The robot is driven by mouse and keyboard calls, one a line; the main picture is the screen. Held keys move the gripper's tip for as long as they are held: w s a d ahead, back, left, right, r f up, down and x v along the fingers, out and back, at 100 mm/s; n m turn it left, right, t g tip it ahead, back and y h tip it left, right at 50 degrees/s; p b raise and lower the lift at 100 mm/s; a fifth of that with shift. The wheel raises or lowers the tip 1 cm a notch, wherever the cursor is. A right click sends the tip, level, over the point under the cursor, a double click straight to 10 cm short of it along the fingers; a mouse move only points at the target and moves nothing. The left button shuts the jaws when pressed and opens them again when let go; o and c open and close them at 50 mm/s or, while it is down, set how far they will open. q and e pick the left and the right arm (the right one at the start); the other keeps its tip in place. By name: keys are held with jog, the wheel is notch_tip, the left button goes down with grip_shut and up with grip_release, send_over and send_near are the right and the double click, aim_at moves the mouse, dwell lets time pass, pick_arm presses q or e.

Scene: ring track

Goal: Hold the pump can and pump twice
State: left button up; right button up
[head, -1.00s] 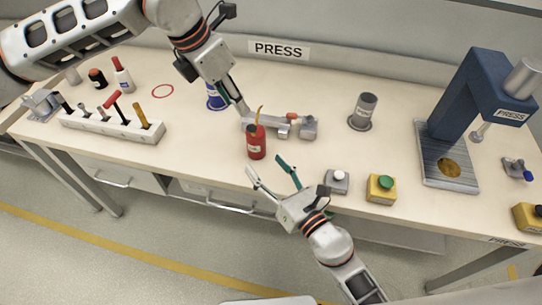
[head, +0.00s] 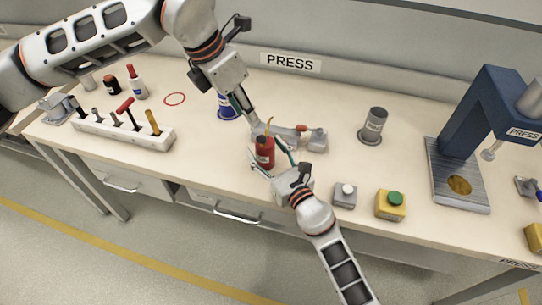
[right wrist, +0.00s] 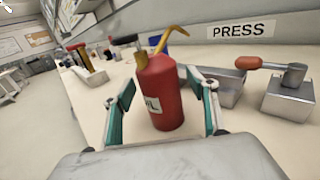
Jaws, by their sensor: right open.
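The red pump can (head: 265,160) with a yellow spout stands upright near the table's front edge. In the right wrist view the can (right wrist: 163,95) fills the middle. My right gripper (head: 264,146) is open, with one finger on each side of the can's body; gaps show between the fingers and the can. My left gripper (head: 246,112) points down just behind and above the can, close to the spout. It is seen edge-on, so its opening is unclear.
A grey clamp-like fixture (head: 305,138) with a red-tipped lever stands right behind the can. A blue can (head: 227,112) is behind my left gripper. A tool rack (head: 125,133) stands left.

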jog(key=shift+w, duration=0.1)
jog(key=c, duration=1.3)
jog(key=shift+c, duration=0.2)
pick_arm(q)
grip_shut()
dwell(0.8)
